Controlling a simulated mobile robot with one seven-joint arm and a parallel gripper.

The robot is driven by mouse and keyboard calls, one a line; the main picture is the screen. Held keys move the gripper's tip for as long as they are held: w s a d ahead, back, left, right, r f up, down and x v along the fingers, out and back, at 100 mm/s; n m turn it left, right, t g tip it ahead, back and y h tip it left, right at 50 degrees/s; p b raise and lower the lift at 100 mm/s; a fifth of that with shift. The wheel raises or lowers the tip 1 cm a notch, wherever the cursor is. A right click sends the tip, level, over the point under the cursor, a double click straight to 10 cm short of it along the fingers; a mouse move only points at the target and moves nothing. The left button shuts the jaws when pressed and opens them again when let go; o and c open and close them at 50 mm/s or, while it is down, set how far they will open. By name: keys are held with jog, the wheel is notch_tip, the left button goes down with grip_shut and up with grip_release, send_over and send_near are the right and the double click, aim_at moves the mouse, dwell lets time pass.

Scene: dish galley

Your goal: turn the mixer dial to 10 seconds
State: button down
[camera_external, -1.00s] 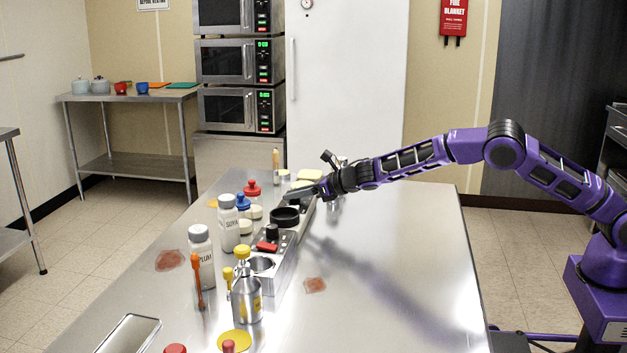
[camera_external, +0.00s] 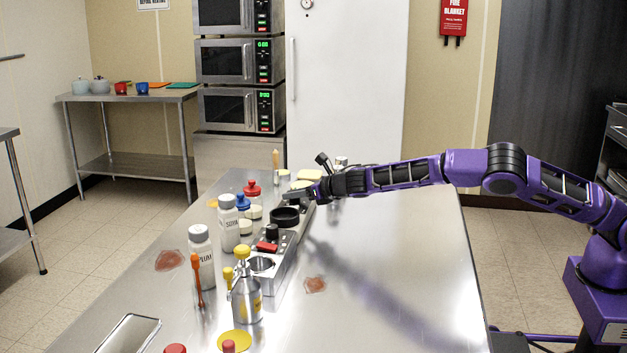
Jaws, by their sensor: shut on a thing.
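The mixer (camera_external: 282,270) is a long grey metal unit on the steel table, with a round opening at its near end, a red switch (camera_external: 267,247), a small black knob (camera_external: 271,231) and a wide black ring (camera_external: 285,217) further back. My gripper (camera_external: 297,196) is low at the unit's far end, just behind the black ring. It is shut on a small part there, apparently the mixer dial, which the fingers and wrist hide. The dial's marks and pointer cannot be read in this view.
White labelled bottles (camera_external: 201,257) stand left of the mixer, with red- and blue-topped items (camera_external: 252,189) behind them. A yellow-capped metal bottle (camera_external: 246,288) stands at its near end. The table's right half (camera_external: 400,250) is mostly clear. Stacked microwaves (camera_external: 225,60) stand behind.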

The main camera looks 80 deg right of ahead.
jog(key=m+g+h+p, duration=0.1)
jog(key=m+h, duration=0.1)
jog(key=shift+a+m+g+h+p, duration=0.1)
jog(key=shift+m+g+h+p, duration=0.2)
jog(key=shift+g+h, duration=0.1)
jog(key=shift+m+g+h+p, duration=0.5)
jog(key=shift+m+g+p, duration=0.1)
jog(key=shift+m+p, duration=0.15)
jog(key=shift+m+g+p, duration=0.3)
jog(key=shift+m+p, duration=0.05)
jog(key=shift+p, duration=0.05)
jog(key=c, duration=0.5)
grip_release()
jog(key=shift+h, duration=0.3)
jog(key=shift+c, duration=0.2)
jog(key=shift+s+a+r, duration=0.15)
jog(key=shift+a+r, duration=0.05)
jog(key=shift+a, duration=0.15)
jog(key=v, duration=1.6)
jog(key=shift+s, duration=0.3)
